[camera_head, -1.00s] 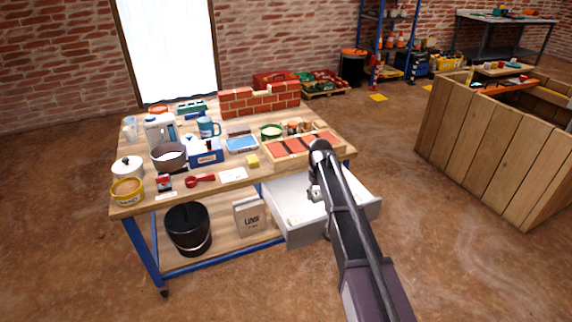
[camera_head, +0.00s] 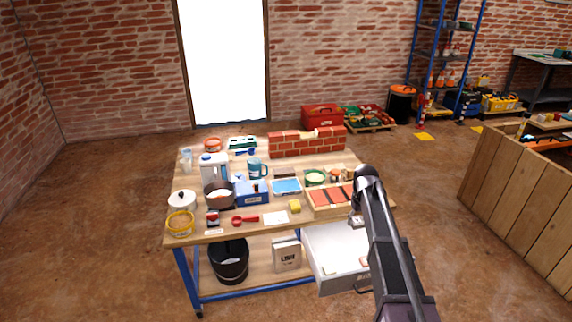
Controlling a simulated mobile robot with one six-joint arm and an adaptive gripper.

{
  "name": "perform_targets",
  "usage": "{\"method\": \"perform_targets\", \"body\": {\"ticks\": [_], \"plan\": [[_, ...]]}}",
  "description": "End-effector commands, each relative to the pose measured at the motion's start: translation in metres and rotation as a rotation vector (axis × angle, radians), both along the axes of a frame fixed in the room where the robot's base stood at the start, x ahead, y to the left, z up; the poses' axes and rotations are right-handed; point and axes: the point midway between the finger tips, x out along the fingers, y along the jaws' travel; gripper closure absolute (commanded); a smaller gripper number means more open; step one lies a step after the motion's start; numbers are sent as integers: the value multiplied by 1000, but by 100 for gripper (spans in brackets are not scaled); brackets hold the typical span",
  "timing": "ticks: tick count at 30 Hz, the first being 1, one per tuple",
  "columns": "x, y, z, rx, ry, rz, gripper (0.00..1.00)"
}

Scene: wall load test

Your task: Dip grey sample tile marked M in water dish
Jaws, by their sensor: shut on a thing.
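The water dish (camera_head: 286,187) is a shallow, light-rimmed dish with blue inside, in the middle of the workbench top. My arm reaches in from the lower right. My gripper (camera_head: 356,222) is small in the view, at the bench's front right, over the open drawer and to the right of and nearer than the dish. It is shut on a small grey thing, too small to identify; no M mark can be read. The pulled-out white drawer (camera_head: 325,250) holds a few small pale pieces, also too small to identify.
On the workbench (camera_head: 300,225), a tray of red bricks (camera_head: 330,198) stands right of the dish, a blue box (camera_head: 251,192) left, and a yellow sponge (camera_head: 295,206) in front. A small brick wall (camera_head: 306,143) stands behind. A wooden counter (camera_head: 520,190) is at right.

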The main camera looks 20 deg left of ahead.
Motion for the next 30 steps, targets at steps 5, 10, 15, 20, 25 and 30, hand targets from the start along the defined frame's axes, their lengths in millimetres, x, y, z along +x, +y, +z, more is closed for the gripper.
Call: {"method": "perform_targets", "body": {"ticks": [5,10,15,20,25,30], "plan": [[0,0,39,0,0,0,73],[0,0,67,0,0,0,73],[0,0,95,0,0,0,73],[0,0,121,0,0,0,73],[0,0,149,0,0,0,73],[0,0,177,0,0,0,73]]}}
